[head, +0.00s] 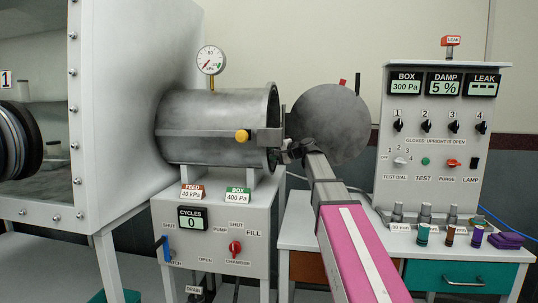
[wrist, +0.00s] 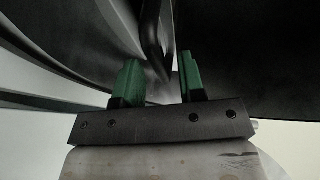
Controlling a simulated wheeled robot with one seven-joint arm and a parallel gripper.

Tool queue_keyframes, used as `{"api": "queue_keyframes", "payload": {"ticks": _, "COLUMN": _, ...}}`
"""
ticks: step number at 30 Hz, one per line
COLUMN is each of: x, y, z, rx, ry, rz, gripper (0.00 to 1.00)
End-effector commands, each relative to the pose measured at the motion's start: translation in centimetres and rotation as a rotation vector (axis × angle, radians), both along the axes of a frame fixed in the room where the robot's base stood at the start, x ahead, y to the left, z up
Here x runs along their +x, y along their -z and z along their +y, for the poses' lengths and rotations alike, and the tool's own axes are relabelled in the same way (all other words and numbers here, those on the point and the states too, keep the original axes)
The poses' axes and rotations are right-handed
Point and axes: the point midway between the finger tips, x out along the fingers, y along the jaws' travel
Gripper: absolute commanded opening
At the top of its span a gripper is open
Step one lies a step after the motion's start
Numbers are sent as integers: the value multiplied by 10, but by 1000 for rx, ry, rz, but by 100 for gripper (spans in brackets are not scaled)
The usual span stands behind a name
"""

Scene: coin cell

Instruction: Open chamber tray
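The chamber is a grey metal cylinder (head: 212,112) lying on its side on a white stand. Its round door (head: 335,118) stands swung out to the right of the mouth. A bar with a yellow knob (head: 243,136) runs along the cylinder's side. My gripper (head: 294,150) is at the gap between the mouth and the door. In the wrist view its green fingers (wrist: 160,84) are apart, with a dark bar (wrist: 157,42) showing between and beyond them; I cannot tell whether they touch it. No tray can be made out; the chamber's inside is hidden.
A glove box (head: 130,90) stands at the left against the chamber. Below the chamber is a control panel (head: 215,250) with a red knob. At the right, a bench (head: 470,252) carries a gauge panel (head: 440,140) and several small cylinders. My arm crosses the bench's front.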

Motion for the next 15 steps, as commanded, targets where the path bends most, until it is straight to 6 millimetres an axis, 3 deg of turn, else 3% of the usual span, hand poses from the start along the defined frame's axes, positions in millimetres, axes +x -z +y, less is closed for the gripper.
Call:
{"api": "queue_keyframes", "payload": {"ticks": 6, "x": 9, "y": 3, "z": 12, "rx": 0, "ry": 0, "rz": 0, "gripper": 37}}
{"api": "queue_keyframes", "payload": {"ticks": 15, "x": 9, "y": 3, "z": 14, "rx": 0, "ry": 0, "rz": 0, "gripper": 37}}
